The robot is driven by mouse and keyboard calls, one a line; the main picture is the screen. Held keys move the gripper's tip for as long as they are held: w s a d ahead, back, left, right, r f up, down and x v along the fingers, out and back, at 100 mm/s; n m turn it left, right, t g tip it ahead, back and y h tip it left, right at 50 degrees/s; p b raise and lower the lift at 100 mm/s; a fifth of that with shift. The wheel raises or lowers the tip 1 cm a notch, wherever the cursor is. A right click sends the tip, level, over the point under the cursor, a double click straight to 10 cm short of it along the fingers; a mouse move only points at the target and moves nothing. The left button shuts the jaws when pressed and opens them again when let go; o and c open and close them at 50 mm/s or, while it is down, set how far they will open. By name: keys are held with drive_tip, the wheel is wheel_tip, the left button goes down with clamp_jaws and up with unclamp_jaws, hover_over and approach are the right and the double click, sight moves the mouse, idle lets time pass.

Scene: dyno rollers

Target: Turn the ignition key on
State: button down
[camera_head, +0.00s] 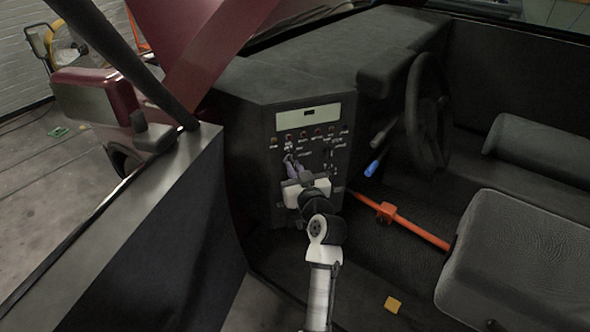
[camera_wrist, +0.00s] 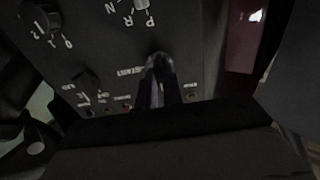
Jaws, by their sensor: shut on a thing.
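My gripper (camera_head: 291,163) reaches up to the dark control panel (camera_head: 262,150) in the cab, with its fingertips at the panel face. In the wrist view the panel shows upside down, and my fingertips (camera_wrist: 159,68) are closed together beside a white START label (camera_wrist: 130,71). The ignition key is hidden between and behind the fingers, so its turn position cannot be told. My gripper is shut on it at that spot.
A black knob marked with numbers (camera_wrist: 40,18) and small switches sit close by on the panel. A steering wheel (camera_head: 428,110), a blue-tipped lever (camera_head: 372,168) and an orange bar (camera_head: 420,233) are to the right. The open door (camera_head: 150,230) stands left.

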drive_tip(key=shift+m, duration=0.3)
drive_tip(key=shift+m+p, duration=1.35)
drive_tip(key=shift+m, duration=2.75)
drive_tip(key=c, duration=1.5)
unclamp_jaws()
drive_tip(key=shift+b+v, duration=1.95)
drive_tip(key=shift+v, duration=5)
